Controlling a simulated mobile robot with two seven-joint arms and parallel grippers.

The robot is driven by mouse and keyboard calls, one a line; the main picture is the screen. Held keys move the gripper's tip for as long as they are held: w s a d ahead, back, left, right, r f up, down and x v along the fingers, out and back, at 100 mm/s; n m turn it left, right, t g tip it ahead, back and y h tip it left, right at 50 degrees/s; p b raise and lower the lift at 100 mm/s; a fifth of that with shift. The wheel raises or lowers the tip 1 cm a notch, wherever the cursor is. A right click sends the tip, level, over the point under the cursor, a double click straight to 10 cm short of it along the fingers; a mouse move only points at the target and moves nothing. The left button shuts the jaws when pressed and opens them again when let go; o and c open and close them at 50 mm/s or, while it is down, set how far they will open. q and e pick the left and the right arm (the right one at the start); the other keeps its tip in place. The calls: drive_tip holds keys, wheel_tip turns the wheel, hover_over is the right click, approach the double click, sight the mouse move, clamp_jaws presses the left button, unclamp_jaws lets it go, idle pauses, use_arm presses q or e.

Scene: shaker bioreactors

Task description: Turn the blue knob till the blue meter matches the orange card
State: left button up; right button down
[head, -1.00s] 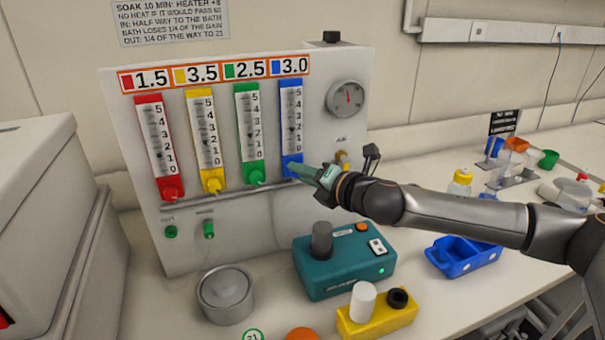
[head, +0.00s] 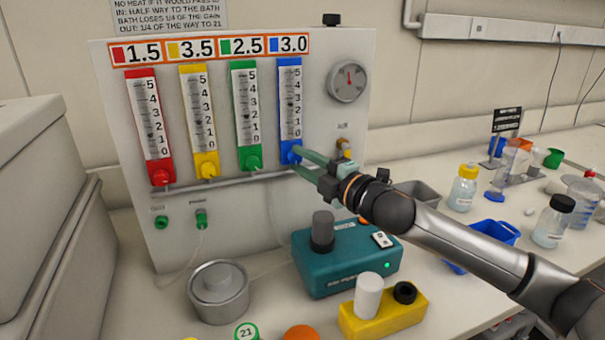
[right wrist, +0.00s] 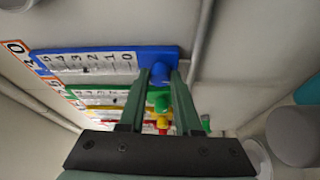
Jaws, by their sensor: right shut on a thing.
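The blue meter (head: 290,100) is the rightmost of the upright scales on the grey panel. Its blue knob (head: 292,156) is at its foot and also shows in the right wrist view (right wrist: 161,73). The orange-edged card (head: 293,43) above it reads 3.0 beside a blue square. A small dark float stands on the blue scale, seemingly between 2 and 3; its exact level is too small to read. My right gripper (head: 297,160) comes from the right with its green fingers on either side of the blue knob, shut on it. My left gripper is not in view.
Red, yellow and green meters (head: 246,115) stand to the left. A horizontal rail (head: 220,181) runs below the knobs. A teal device (head: 345,262), a metal pot (head: 218,290) and a yellow block (head: 384,312) stand on the bench below. Bottles and blue trays are at the right.

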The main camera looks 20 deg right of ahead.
drive_tip(key=m+b, duration=0.1)
drive_tip(key=m+t+b, duration=0.1)
drive_tip(key=shift+f+m, duration=0.4)
drive_tip(key=shift+m+t+b, duration=0.3)
drive_tip(key=shift+m+b, duration=0.3)
drive_tip(key=shift+m, duration=0.1)
drive_tip(key=shift+a+m, duration=0.1)
drive_tip(key=shift+m, duration=0.2)
drive_tip(key=shift+r+m+b, duration=0.1)
drive_tip(key=shift+m+b, duration=0.3)
drive_tip(key=shift+b, duration=0.05)
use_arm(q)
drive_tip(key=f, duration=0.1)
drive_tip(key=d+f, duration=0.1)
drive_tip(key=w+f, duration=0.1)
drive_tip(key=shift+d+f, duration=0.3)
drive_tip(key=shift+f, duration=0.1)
use_arm(e)
drive_tip(key=shift+m+t, duration=0.3)
drive_tip(key=shift+h, duration=0.3)
drive_tip(key=shift+r, duration=0.1)
